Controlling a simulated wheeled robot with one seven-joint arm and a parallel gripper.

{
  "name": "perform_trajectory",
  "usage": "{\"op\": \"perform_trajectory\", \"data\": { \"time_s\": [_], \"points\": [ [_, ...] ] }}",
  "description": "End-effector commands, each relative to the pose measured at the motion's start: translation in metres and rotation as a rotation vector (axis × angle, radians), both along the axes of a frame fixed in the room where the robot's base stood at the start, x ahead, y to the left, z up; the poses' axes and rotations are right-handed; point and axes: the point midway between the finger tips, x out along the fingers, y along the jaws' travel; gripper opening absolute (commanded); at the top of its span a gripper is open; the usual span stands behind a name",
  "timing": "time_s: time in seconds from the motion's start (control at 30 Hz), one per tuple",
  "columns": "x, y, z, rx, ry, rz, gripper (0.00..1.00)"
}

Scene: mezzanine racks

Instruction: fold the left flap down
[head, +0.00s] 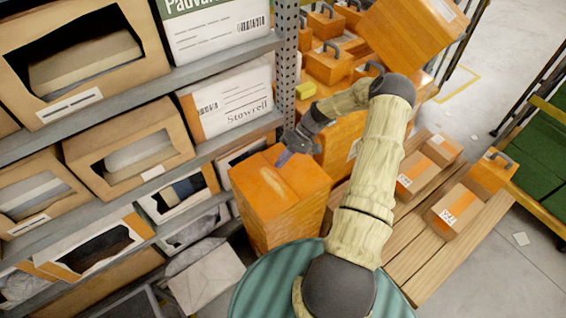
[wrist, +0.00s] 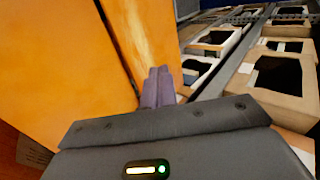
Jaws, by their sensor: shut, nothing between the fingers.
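An orange carton (head: 285,205) stands at the foot of the shelving, left of my arm. Its top (head: 262,182) looks mostly covered by orange panels; I cannot tell which one is the left flap. My gripper (head: 282,158) is shut and empty at the carton's far top edge. In the wrist view the purple fingers (wrist: 157,86) are together, with nothing between them. A wide orange panel (wrist: 55,65) fills the left there, and a dark slit parts it from a narrower orange panel (wrist: 150,40) beside the fingertips. Whether they touch is unclear.
Metal shelving (head: 190,75) with open-fronted cardboard bins runs along the left, close to the carton. A wooden pallet (head: 425,255) with small labelled boxes lies to the right. Grey floor is free at the lower right.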

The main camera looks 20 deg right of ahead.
Motion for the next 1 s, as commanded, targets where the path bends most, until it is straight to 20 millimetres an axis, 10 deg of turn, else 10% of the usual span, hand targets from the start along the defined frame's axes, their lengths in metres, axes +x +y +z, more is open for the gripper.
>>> {"op": "perform_trajectory", "data": {
  "time_s": [0.5,1.0],
  "points": [
    [0.015,-0.081,0.032,-0.004,-0.003,-0.005,0.00],
    [0.016,-0.085,0.037,-0.015,0.003,0.000,0.00]
  ]
}}
